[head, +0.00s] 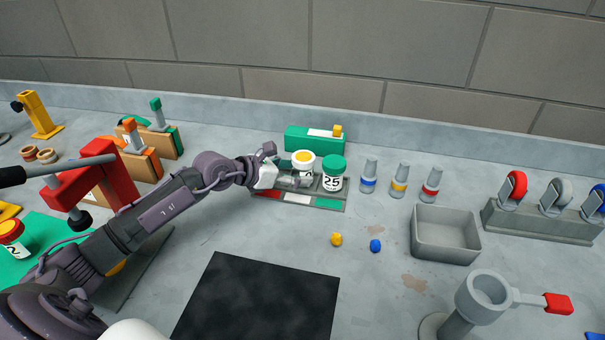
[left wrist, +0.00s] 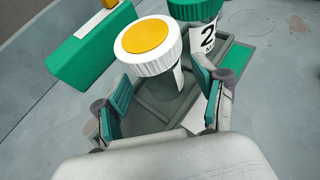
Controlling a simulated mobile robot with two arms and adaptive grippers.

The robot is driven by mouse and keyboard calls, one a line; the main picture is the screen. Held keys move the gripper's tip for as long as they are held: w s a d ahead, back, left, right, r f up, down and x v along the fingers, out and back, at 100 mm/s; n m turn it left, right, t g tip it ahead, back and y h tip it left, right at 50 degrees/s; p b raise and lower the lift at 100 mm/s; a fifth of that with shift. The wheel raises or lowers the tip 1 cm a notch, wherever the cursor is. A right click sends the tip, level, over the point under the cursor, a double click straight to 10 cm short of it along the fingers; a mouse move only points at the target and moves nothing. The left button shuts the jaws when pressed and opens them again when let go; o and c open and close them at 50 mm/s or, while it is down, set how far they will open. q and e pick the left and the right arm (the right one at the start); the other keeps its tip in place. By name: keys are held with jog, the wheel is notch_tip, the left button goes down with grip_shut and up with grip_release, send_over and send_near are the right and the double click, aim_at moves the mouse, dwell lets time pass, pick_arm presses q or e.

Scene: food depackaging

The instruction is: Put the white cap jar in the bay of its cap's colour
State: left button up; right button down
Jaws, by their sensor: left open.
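The white cap jar (head: 303,160) has a yellow disc on its cap and stands in the middle bay of the grey tray (head: 345,208), behind the white strip (head: 298,198). It also shows in the left wrist view (left wrist: 147,41). My left gripper (head: 288,180) is open at the tray, its fingers spread on either side of the jar's lower part in the left wrist view (left wrist: 163,92). A gap shows between fingers and jar. A green-capped jar (head: 333,172) marked 2 stands behind the green strip (head: 328,203). My right gripper is out of view.
A green block (head: 305,142) with a yellow piece stands behind the tray. Several grey bottles (head: 400,181) stand to its right. A red-capped jar (head: 12,233) is at far left, near a red fixture (head: 110,175). A grey bin (head: 445,245) and black mat (head: 258,300) lie in front.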

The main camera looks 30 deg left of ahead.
aim_at(296, 173)
pick_arm(q)
jog(key=b+v, duration=0.1)
jog(key=v, duration=0.3)
jog(key=shift+s+a+f, duration=0.1)
jog(key=shift+s+a, duration=0.05)
jog(key=shift+s+a+r, duration=0.1)
jog(key=shift+s+r, duration=0.15)
jog(key=shift+r, duration=0.05)
jog(key=shift+f, duration=0.1)
